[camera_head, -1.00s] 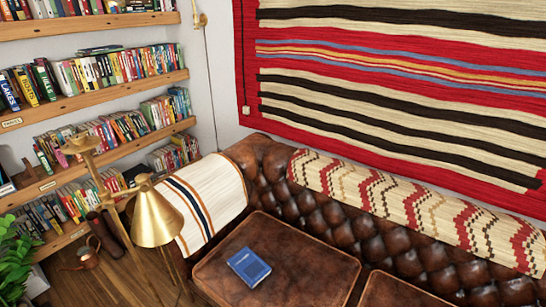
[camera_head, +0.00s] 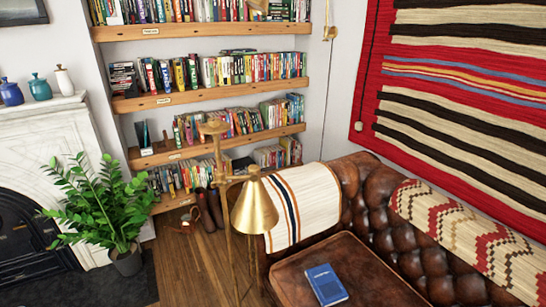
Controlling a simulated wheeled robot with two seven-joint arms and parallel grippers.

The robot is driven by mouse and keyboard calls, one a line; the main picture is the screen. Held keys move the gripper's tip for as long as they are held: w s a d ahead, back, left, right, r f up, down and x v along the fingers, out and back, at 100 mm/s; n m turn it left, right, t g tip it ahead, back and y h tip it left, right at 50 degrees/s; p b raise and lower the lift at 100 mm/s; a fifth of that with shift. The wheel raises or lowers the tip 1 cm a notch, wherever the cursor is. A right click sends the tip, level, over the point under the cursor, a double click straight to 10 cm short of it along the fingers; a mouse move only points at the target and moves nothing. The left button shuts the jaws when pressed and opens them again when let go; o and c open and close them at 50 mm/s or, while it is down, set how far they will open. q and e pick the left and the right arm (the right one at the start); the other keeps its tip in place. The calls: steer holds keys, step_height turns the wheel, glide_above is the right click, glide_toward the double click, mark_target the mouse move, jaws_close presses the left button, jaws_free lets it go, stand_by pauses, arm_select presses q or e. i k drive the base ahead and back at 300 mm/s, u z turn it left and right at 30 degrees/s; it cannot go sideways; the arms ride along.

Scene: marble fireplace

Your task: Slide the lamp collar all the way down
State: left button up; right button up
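A brass floor lamp stands in the middle of the head view, with a cone-shaped brass shade (camera_head: 254,210) and a thin upright pole (camera_head: 219,155). The pole has a wider brass top piece (camera_head: 212,128). A short side arm (camera_head: 237,178) joins the pole to the shade. The lamp collar cannot be clearly told apart from the other brass fittings at this size. The lower part of the lamp runs out of the bottom of the view. Neither of my grippers is in view.
A brown leather sofa (camera_head: 370,200) with a blue book (camera_head: 326,285) on its seat is right of the lamp. Bookshelves (camera_head: 200,90) stand behind. A potted plant (camera_head: 100,205) and white fireplace (camera_head: 45,135) are at left. Wooden floor (camera_head: 185,260) shows left of the lamp.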

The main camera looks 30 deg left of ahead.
mark_target(254, 176)
steer(key=k, duration=0.5)
steer(key=u, duration=1.9)
steer(key=i, duration=1.2)
steer(key=z, duration=1.4)
